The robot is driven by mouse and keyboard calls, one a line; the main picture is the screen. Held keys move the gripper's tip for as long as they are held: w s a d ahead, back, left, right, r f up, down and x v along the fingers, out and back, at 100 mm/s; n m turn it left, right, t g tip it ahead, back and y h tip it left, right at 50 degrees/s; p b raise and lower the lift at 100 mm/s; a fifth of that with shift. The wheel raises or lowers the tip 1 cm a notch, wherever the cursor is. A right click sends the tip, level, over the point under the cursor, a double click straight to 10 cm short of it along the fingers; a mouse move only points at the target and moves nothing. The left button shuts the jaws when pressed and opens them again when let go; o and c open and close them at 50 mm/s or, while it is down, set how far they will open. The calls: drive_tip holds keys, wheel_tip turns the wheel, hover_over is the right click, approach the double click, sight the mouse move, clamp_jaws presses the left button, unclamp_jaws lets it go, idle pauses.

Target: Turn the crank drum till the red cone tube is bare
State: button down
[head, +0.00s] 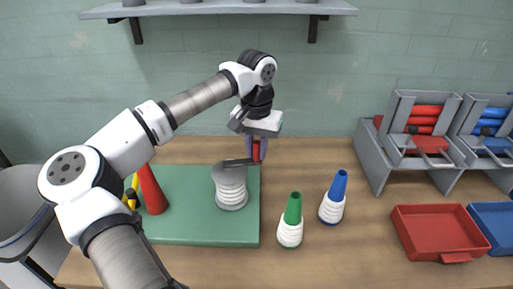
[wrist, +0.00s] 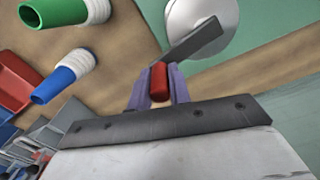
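The red cone tube (head: 153,192) stands on the green board (head: 190,232) at the left. Its visible side is plain red with no white thread showing; my arm hides part of it. The crank drum (head: 231,194) stands to its right, wound with white thread. Its grey crank arm (wrist: 192,42) reaches out from the drum top to a red handle (wrist: 158,80). My gripper (head: 256,150) is at this handle, behind the drum in the head view. In the wrist view its purple fingers (wrist: 159,88) sit close on both sides of the handle.
A green cone (head: 293,210) and a blue cone (head: 338,188), both wound with white thread, stand right of the board. Further right are a red tray (head: 440,232), a blue tray (head: 496,224) and grey racks (head: 372,157) holding red and blue tubes. A shelf (head: 220,8) hangs above.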

drive_tip(key=c, duration=1.3)
unclamp_jaws()
drive_tip(key=shift+r, duration=0.1)
wheel_tip(320, 180, up, 14)
drive_tip(key=b, duration=0.1)
drive_tip(key=shift+b, duration=0.35)
drive_tip(key=shift+f, duration=0.2)
